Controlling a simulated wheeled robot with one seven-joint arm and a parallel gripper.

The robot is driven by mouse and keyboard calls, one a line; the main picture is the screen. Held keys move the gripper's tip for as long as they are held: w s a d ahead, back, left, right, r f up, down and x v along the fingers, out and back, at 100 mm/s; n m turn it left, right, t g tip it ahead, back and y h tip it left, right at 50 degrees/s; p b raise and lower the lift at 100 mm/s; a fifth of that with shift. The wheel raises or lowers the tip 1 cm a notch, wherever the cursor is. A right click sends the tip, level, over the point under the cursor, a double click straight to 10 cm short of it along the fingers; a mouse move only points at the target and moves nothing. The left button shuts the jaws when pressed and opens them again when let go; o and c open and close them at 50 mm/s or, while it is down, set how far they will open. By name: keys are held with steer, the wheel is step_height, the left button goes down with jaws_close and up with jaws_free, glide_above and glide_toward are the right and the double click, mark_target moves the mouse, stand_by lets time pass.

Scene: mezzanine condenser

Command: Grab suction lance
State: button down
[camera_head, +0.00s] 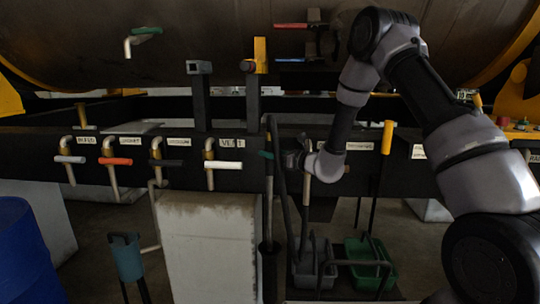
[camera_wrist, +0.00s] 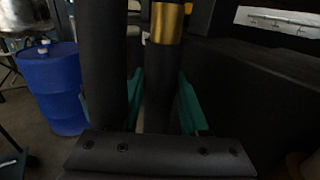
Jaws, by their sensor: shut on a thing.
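A dark upright rod, which I take for the suction lance (camera_head: 269,195), stands in the middle of the head view in front of the black rail. In the wrist view its dark shaft (camera_wrist: 160,75) carries a brass collar (camera_wrist: 167,22) near the top. My gripper (camera_head: 268,156) reaches in from the right and is shut on this shaft. Its teal fingers show on both sides of the shaft in the wrist view. A thick dark tube (camera_wrist: 105,70) runs alongside, close to the camera. The lance's lower end is dim in the head view.
The black rail (camera_head: 330,160) bears labels and several taps with coloured handles. A yellow-handled tool (camera_head: 387,138) hangs to the right. A grey bin (camera_head: 312,268) and a green bin (camera_head: 368,262) stand below.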

mark_target(270, 140)
steer(key=shift+r, duration=2.1)
steer(key=shift+r, duration=0.7)
